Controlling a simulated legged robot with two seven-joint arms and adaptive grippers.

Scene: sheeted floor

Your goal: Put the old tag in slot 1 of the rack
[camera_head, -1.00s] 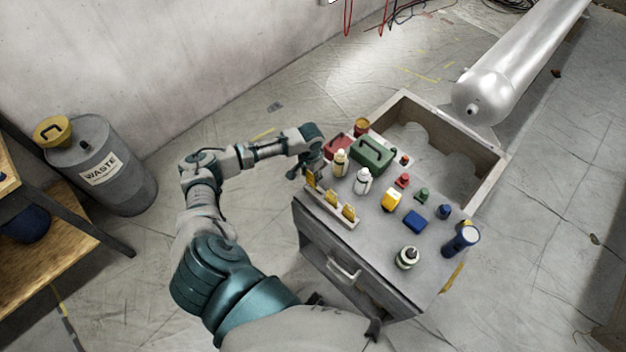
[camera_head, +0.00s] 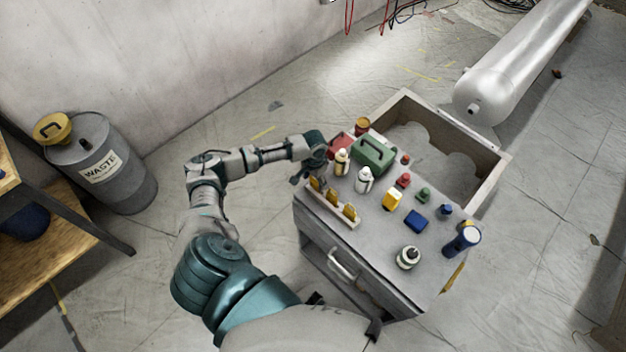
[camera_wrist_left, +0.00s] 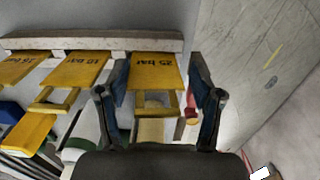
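A pale rack (camera_head: 335,208) stands along the near left edge of the cabinet top and bears yellow tags. The tag marked 25 bar (camera_wrist_left: 155,70) is at the rack's end nearest my left gripper, and it also shows in the head view (camera_head: 316,184). Tags marked 10 bar (camera_wrist_left: 75,68) and 16 bar (camera_wrist_left: 18,66) are beside it. My left gripper (camera_wrist_left: 158,75) has its fingers apart on either side of the 25 bar tag, with a gap at the right finger. I cannot tell which tag is called old or read slot numbers. My right gripper is out of view.
The cabinet top (camera_head: 375,240) also holds a green case (camera_head: 374,154), bottles, a yellow block (camera_head: 392,199), a blue block (camera_head: 415,220) and several small coloured items. An open bin (camera_head: 485,190) lies behind. A waste drum (camera_head: 110,175) stands far left.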

